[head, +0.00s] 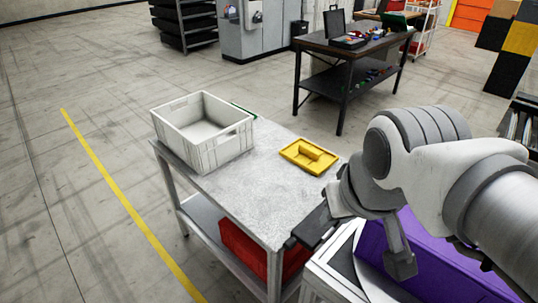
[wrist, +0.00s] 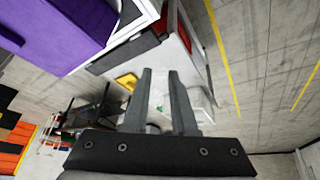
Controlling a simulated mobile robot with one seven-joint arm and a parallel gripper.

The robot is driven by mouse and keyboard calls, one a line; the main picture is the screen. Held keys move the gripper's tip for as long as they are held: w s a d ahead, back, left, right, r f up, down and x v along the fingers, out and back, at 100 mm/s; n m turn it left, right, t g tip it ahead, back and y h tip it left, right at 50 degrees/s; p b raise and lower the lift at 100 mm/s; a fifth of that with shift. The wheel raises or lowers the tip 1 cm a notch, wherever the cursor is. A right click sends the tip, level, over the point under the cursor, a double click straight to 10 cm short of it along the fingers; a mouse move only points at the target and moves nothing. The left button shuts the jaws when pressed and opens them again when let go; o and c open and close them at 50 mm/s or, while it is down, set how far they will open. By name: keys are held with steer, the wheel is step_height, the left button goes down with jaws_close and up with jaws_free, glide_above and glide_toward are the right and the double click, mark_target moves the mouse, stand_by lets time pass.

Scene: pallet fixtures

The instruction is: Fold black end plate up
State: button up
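My gripper (wrist: 160,73) is open in the wrist view, with two dark fingers apart and nothing between them. A dark flat strip (wrist: 125,50) lies along a white frame in the wrist view, beside a purple box (wrist: 55,30). It may be the black end plate, but I cannot tell for sure. In the head view my arm hides much of the white frame (head: 325,275) and the purple box (head: 425,262).
The grey table (head: 240,185) holds a light grey crate (head: 205,135) and a yellow part (head: 308,156). A red bin (head: 245,250) is on its lower shelf. A dark workbench (head: 350,50) stands behind. The floor at left is clear.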

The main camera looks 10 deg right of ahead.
steer(key=w+f+n+g+h+b, duration=0.1)
steer(key=f+n+b, duration=0.1)
steer(key=f, duration=0.2)
steer(key=w+f+n+g+h+b, duration=0.1)
steer(key=f+b, duration=0.1)
steer(key=f, duration=0.3)
steer(key=w+f+n+g+h+b, duration=0.1)
steer(key=f+n+b, duration=0.1)
steer(key=f, duration=0.3)
steer(key=shift+w+a+f+n+g, duration=0.15)
steer(key=shift+w+f+n+g, duration=0.05)
steer(key=shift+n+g, duration=0.1)
jaws_close()
steer(key=w+a+f+n+t+h+b, duration=0.2)
steer(key=w+a+f+n+t+b, duration=0.15)
steer(key=f+n, duration=0.35)
steer(key=w+a+f+n+t+h+b, duration=0.25)
steer(key=a+f+n+b, duration=0.2)
steer(key=f, duration=0.45)
steer(key=w+a+f+n+t+h+b, duration=0.2)
steer(key=w+a+f+n+h+b, duration=0.15)
steer(key=f+n, duration=0.4)
steer(key=w+d+f+y+b, duration=0.1)
steer(key=w+d+f+b, duration=0.2)
steer(key=w+d, duration=0.4)
steer(key=shift+f+m, duration=0.4)
steer(key=shift+f, duration=0.1)
